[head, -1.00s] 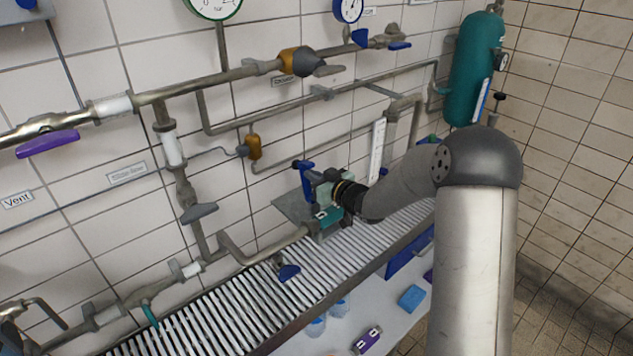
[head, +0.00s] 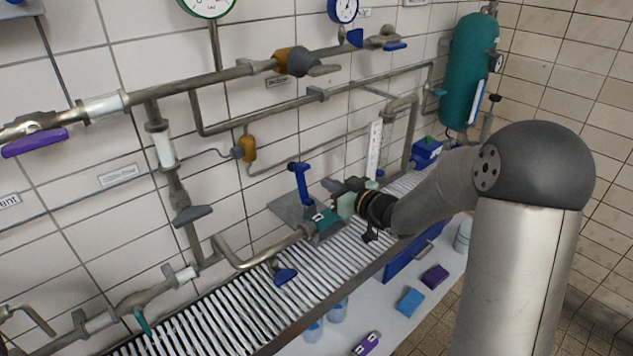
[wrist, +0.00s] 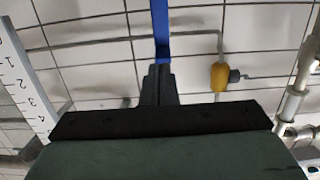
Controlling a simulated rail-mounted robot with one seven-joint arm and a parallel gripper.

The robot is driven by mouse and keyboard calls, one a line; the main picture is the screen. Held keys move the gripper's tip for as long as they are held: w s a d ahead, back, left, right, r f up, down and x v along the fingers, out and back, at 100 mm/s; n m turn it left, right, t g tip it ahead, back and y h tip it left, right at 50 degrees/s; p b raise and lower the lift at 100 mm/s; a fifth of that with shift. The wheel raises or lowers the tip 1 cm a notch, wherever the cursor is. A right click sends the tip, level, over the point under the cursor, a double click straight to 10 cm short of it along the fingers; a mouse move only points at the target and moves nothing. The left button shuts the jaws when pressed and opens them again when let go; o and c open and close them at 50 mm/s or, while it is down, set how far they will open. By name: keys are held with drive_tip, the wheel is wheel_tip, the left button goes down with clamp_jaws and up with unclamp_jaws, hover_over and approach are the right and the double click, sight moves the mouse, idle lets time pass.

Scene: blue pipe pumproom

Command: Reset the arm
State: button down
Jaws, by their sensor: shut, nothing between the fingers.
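My arm reaches in from the right in the head view. My gripper (head: 332,186) is shut and empty above the slatted grating, just right of a blue lever handle (head: 303,183). The lever stands upright on a teal valve body (head: 325,222) by a grey plate. In the wrist view the dark fingers of my gripper (wrist: 159,72) are together, with the blue handle (wrist: 160,30) directly beyond their tips. A small gap shows between fingertips and handle in the head view; in the wrist view I cannot tell the distance.
Pipes with valves run along the tiled wall, including an orange-and-grey valve (head: 296,62). A teal tank (head: 467,72) stands at the right. A white scale strip (head: 374,150) is behind my gripper. A shelf (head: 390,325) below the grating holds small boxes.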

drive_tip(key=s+d+f+m+g+h, duration=0.1)
drive_tip(key=s+d+m+g+h, duration=0.2)
drive_tip(key=s+d+h, duration=0.45)
drive_tip(key=s+d+f+m+g+h, duration=0.1)
drive_tip(key=s+d+m+g+h, duration=0.2)
drive_tip(key=s, duration=0.7)
drive_tip(key=s+a+f+m+g, duration=0.1)
drive_tip(key=s+g, duration=0.5)
drive_tip(key=s, duration=1.3)
drive_tip(key=shift+s+a+f+g, duration=0.3)
drive_tip(key=shift+a+f, duration=0.3)
drive_tip(key=shift+a, duration=0.6)
